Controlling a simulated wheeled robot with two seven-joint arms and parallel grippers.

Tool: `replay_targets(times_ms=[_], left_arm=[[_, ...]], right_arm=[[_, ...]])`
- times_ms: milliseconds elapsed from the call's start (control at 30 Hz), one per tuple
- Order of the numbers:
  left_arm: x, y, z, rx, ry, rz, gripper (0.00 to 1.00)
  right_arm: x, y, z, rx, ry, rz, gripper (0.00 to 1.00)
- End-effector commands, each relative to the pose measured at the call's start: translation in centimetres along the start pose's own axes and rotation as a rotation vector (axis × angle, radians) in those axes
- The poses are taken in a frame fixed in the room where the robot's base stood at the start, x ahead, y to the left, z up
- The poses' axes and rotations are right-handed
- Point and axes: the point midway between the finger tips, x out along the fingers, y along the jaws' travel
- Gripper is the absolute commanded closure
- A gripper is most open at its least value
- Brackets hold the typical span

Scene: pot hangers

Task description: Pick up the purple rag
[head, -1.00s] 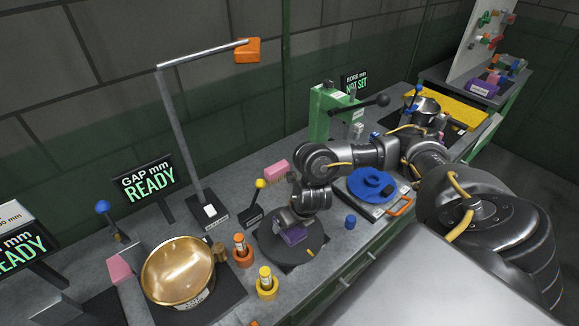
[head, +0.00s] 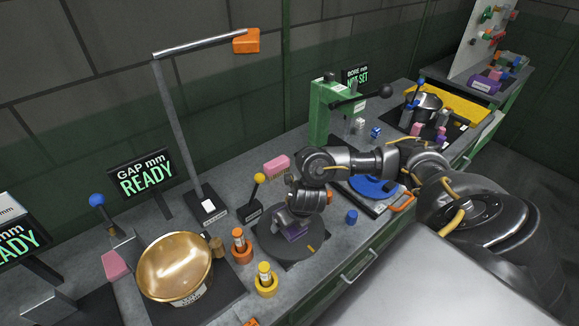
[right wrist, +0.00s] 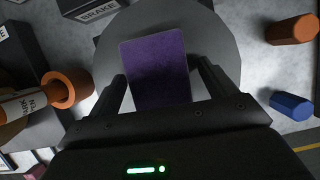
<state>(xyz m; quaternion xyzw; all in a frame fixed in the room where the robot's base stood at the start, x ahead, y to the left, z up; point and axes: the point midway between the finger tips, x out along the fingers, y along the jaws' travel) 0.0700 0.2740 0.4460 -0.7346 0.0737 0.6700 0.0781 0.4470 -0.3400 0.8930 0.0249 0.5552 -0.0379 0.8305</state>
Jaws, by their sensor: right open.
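The purple rag (head: 294,234) lies on a dark round turntable (head: 268,240) on the bench. In the right wrist view the rag (right wrist: 155,58) is a flat purple rectangle on the grey disc. My right gripper (head: 290,221) is low over the turntable, pointing down at the rag. In the right wrist view its fingers (right wrist: 163,88) are open, one on each side of the rag's near part, with dark gaps showing. Whether the fingertips touch the disc I cannot tell. My left gripper is not in view.
A yellow-knobbed lever (head: 258,179) and pink brush (head: 277,164) are behind.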

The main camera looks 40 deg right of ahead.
Motion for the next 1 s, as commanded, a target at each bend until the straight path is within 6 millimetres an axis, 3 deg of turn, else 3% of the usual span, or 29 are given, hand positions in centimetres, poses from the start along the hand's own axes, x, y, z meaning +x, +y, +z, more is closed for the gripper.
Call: replay_targets(times_ms=[467,800,1000], left_arm=[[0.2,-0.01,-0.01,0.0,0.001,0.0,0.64],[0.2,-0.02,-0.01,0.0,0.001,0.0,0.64],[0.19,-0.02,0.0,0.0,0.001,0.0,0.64]], right_arm=[[0.27,0.01,-0.11,0.0,0.0,0.0,0.18],[0.27,0.01,-0.11,0.0,0.0,0.0,0.62],[0.26,0.0,-0.1,0.0,0.0,0.0,0.65]])
